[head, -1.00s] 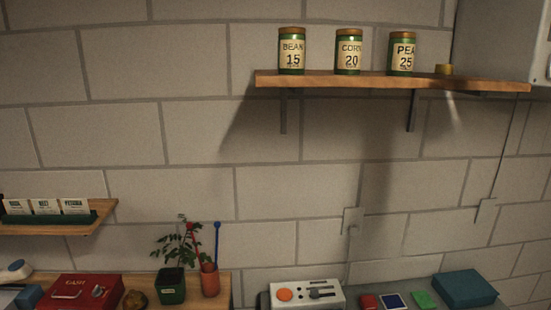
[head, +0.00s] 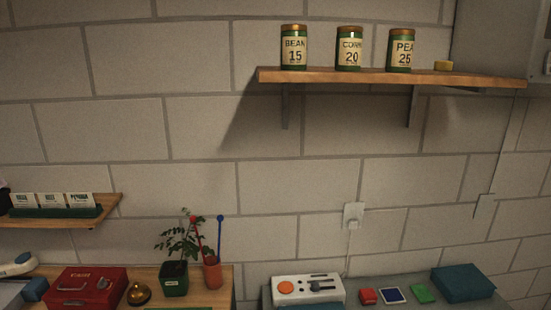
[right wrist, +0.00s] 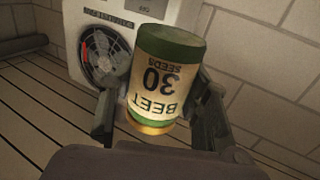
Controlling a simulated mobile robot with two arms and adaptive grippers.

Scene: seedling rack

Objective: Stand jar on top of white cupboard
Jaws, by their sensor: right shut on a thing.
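The jar (right wrist: 165,82) in the right wrist view is green with a gold lid and a cream label reading BEET 30 SEEDS. Its lettering is upside down in that view, with the lid at the lower end. My right gripper (right wrist: 158,112) is shut around its sides, one finger at each side. A white unit (right wrist: 90,12) with a round fan stands behind the jar. A pale cabinet (head: 495,45) is cut off at the head view's upper right edge. I cannot tell whether either is the white cupboard. My left gripper is not in view.
Below are a red cash box (head: 90,288), a potted plant (head: 174,279), a white device (head: 308,290) and a teal box (head: 462,283).

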